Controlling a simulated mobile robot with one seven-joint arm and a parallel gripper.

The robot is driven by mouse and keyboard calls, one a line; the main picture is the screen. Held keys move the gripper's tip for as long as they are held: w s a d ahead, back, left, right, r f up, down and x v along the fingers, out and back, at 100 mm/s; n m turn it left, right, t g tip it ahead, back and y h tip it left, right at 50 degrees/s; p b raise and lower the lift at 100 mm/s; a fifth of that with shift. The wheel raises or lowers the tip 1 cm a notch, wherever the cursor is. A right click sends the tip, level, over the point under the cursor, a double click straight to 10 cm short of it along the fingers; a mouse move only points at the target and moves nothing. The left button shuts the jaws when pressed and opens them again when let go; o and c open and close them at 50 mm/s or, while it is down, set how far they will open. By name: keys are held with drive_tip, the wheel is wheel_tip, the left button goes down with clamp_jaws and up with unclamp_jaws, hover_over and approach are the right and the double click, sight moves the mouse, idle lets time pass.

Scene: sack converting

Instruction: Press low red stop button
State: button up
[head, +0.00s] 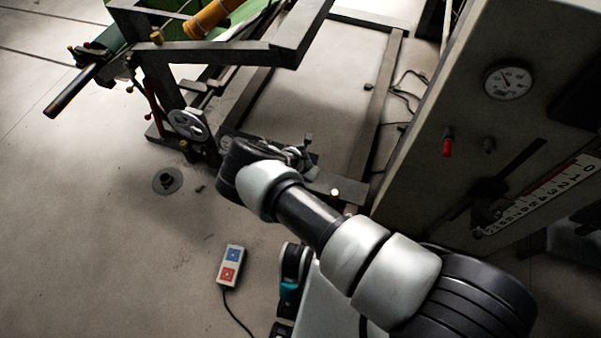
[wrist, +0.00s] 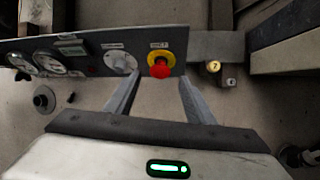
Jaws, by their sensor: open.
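The red stop button (wrist: 160,67) is a round red cap on a yellow surround, in the upper middle of the wrist view. It sits on a dark grey panel (wrist: 98,67), beside a pale round knob (wrist: 120,63). My gripper (wrist: 159,80) is open, with its two fingers apart and nothing between them. The button shows between and just beyond the fingertips; I cannot tell the exact gap. In the head view my arm reaches to the low frame, and I cannot make out the button there.
Gauges (wrist: 48,63) line the panel's left part, and a brass lock (wrist: 213,66) sits right of it. In the head view a tall cabinet (head: 470,90) stands right. A pendant with blue and red buttons (head: 231,267) lies on open floor at left.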

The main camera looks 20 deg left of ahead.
drive_tip(key=b+x, duration=0.1)
drive_tip(key=x, duration=0.3)
drive_tip(key=shift+f, duration=0.1)
